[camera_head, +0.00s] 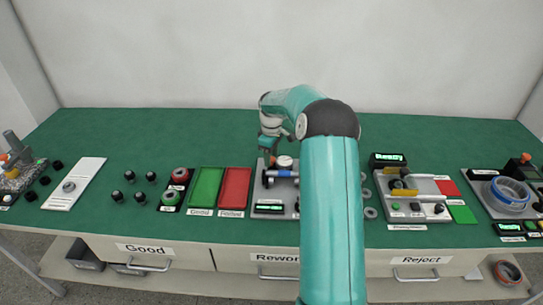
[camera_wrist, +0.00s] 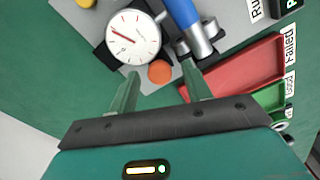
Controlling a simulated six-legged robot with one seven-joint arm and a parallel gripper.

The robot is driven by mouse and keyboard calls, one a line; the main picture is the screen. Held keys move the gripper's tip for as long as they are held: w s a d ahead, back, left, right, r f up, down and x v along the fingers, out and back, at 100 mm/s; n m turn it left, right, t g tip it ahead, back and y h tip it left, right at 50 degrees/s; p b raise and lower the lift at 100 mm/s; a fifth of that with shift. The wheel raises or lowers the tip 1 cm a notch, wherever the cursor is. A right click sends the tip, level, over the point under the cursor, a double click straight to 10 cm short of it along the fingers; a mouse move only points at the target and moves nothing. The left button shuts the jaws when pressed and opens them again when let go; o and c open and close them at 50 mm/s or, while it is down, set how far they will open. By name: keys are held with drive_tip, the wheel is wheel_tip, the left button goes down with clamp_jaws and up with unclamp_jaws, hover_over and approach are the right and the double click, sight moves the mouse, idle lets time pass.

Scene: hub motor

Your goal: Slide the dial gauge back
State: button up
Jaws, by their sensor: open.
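The dial gauge (camera_wrist: 133,37) has a white round face with a red needle. It sits on a grey fixture plate (camera_wrist: 228,22) in the wrist view. An orange round knob (camera_wrist: 160,71) is just beside it, on the side toward my gripper. In the head view the gauge (camera_head: 285,161) shows small at the top of the fixture. My gripper (camera_wrist: 160,90) is open, its two fingers pointing at the gauge, with the orange knob between or just beyond the tips. I cannot tell whether the fingers touch it. In the head view my arm hides the fixture's right part.
A blue cylinder with metal ends (camera_wrist: 187,20) lies right of the gauge. The red Failed tray (camera_head: 235,189) and green Good tray (camera_head: 206,187) are left of the fixture. A station with a Ready display (camera_head: 388,159) stands to the right. The bench behind is clear.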

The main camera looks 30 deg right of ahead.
drive_tip(key=shift+f, duration=0.15)
clamp_jaws()
drive_tip(key=shift+w+d, duration=0.9)
drive_tip(key=shift+w, duration=0.3)
drive_tip(key=shift+w+d, duration=0.15)
drive_tip(key=shift+d, duration=0.05)
unclamp_jaws()
drive_tip(key=shift+w, duration=0.15)
wheel_tip(320, 180, up, 14)
